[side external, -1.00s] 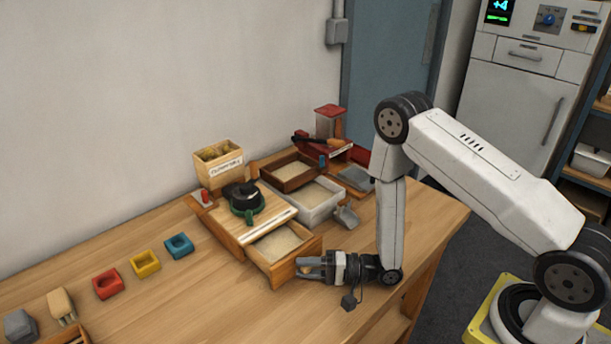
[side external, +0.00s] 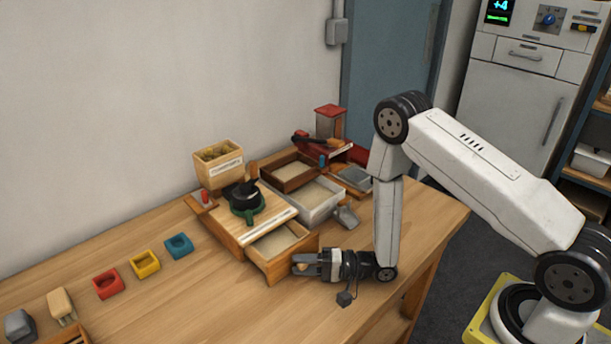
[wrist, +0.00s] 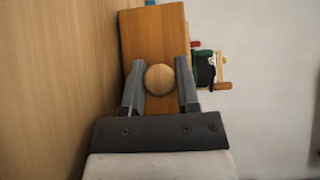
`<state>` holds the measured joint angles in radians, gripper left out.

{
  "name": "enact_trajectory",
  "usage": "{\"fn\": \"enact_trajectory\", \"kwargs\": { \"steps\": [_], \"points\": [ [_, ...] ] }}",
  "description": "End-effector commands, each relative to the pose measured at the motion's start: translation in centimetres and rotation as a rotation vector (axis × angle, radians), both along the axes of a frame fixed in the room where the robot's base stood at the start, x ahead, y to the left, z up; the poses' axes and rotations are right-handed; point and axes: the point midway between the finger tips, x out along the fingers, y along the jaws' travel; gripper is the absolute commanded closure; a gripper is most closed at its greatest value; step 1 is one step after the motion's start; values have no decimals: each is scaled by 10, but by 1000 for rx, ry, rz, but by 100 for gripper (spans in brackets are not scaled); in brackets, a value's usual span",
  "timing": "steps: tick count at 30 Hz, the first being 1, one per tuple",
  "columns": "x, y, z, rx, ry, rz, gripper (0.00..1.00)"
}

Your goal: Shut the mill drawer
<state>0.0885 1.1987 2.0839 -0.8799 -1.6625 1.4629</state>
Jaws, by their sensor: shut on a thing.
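The mill (side external: 228,225) is a wooden box with a dark and green grinder top and stands on the workbench. Its drawer (side external: 301,248) is partly open toward my arm and holds pale meal. In the wrist view the wooden drawer front (wrist: 155,35) faces me, with a round wooden knob (wrist: 160,79) on it. My gripper (side external: 299,264) lies low at the drawer front, shut on the knob, with one finger on each side; it also shows in the wrist view (wrist: 160,66). The inner end of the drawer is hidden inside the mill.
A white tray (side external: 334,209) and a brown tray (side external: 273,177) stand behind the drawer, beside a small scoop (side external: 347,217).

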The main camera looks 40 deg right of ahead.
Motion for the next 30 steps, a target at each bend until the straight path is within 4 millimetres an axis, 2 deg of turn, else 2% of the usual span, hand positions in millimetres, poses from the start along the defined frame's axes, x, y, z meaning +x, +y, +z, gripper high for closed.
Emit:
{"fn": "enact_trajectory", "kwargs": {
  "steps": [6, 12, 23, 24, 26, 27, 30],
  "points": [
    [35, 0, 0, -3, -1, -1, 100],
    [57, 0, -1, -4, 1, -2, 100],
    [61, -1, 0, -2, 2, -3, 100],
    [61, -1, 0, -2, 2, -3, 50],
    [61, -1, 0, -2, 2, -3, 31],
    [61, -1, 0, -2, 2, -3, 26],
    [60, 0, 0, -2, 2, -2, 26]
  ]
}}
